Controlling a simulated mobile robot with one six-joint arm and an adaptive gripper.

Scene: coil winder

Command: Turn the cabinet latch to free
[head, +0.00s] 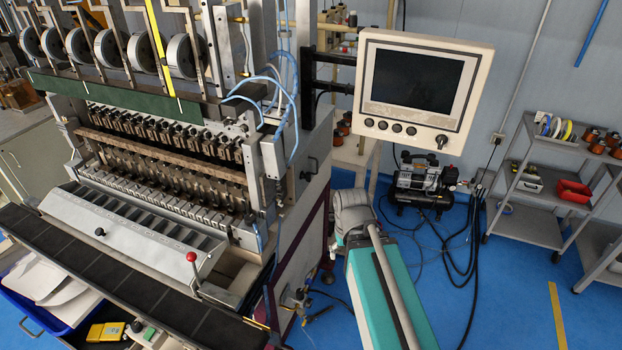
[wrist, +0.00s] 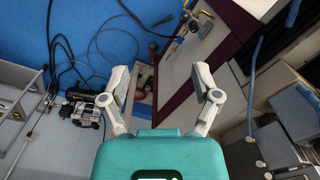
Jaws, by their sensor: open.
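A small dark handle (head: 309,172), which looks like the cabinet latch, sits on the grey upper side of the winder's cabinet in the head view. Its exact turn is too small to tell. I cannot make it out in the wrist view. My gripper (wrist: 162,92) is open and empty in the wrist view, its two pale fingers spread apart. The pale cabinet side panel (wrist: 181,67) with its maroon border lies beyond the fingers, apart from them. In the head view my arm stands right of the cabinet, and I cannot make out the fingertips.
Brass-coloured fittings (head: 296,298) stick out low on the cabinet. A monitor (head: 420,88) on a bracket hangs above and right of my arm. A compressor (head: 424,180) with loose black cables stands on the blue floor behind. A grey shelf cart (head: 527,192) is at the right.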

